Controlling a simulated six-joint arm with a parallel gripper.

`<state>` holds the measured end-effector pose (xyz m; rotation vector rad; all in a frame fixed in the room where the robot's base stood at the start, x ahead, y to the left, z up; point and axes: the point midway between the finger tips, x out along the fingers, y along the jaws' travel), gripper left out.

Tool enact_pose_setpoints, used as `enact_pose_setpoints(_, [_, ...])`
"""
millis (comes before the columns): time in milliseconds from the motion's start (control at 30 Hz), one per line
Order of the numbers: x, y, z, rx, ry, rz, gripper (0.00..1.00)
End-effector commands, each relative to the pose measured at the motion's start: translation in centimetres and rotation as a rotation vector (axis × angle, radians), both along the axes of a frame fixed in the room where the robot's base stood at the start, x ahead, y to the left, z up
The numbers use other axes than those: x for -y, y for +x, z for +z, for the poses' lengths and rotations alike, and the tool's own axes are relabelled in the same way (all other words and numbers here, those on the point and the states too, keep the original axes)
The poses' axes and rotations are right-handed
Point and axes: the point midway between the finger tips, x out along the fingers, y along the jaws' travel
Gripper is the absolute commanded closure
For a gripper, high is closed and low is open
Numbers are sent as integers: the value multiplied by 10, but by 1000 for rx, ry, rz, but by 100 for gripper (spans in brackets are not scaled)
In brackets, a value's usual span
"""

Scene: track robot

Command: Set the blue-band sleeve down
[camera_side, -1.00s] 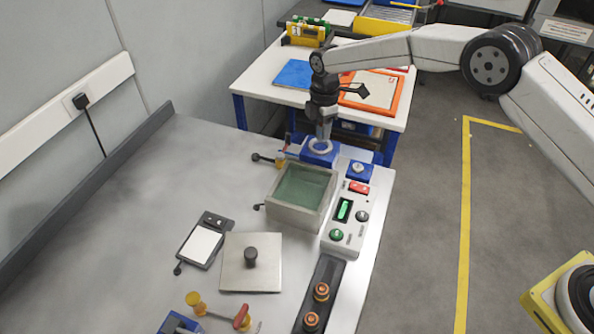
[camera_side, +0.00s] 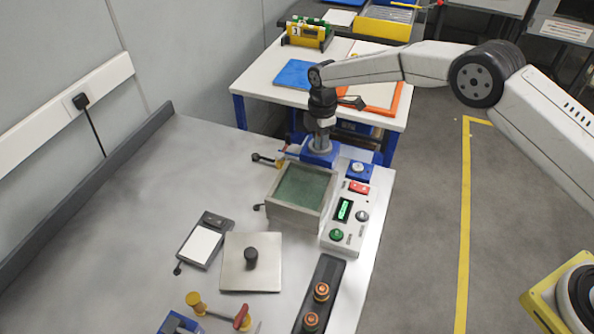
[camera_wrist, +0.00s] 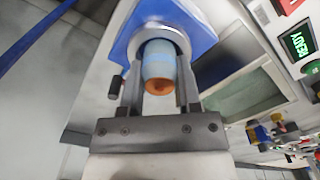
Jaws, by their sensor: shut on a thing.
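The blue-band sleeve (camera_wrist: 158,66) is a short pale cylinder with a light blue band and a copper-coloured near end. My gripper (camera_wrist: 160,75) is shut on it, one finger on each side. Beyond the sleeve is a blue block (camera_wrist: 205,35) with a steel ring (camera_wrist: 181,46). The sleeve lines up with the ring; whether its far end is inside or just above is hidden. In the side view my gripper (camera_side: 321,138) points down, low over the blue block (camera_side: 318,159), and largely hides the sleeve and ring.
An open-topped tank (camera_side: 294,215) with a green inside stands just in front of the block. A control box (camera_side: 333,247) with a lit display is to its right. A plate with a black knob (camera_side: 236,277) and a small scale (camera_side: 202,246) lie nearer. The left bench is clear.

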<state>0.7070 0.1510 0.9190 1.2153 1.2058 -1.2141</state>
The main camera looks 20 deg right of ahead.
Motion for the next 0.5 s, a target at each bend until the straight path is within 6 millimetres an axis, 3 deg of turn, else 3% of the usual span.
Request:
enact_pose_setpoints(133, [0,0,-3,0,0,0,100])
enact_pose_setpoints(167, [0,0,-3,0,0,0,51])
enact_pose_setpoints(200, [0,0,-3,0,0,0,38])
enact_pose_setpoints(267, [0,0,-3,0,0,0,22])
enact_pose_setpoints(500, [0,0,-2,0,0,0,22])
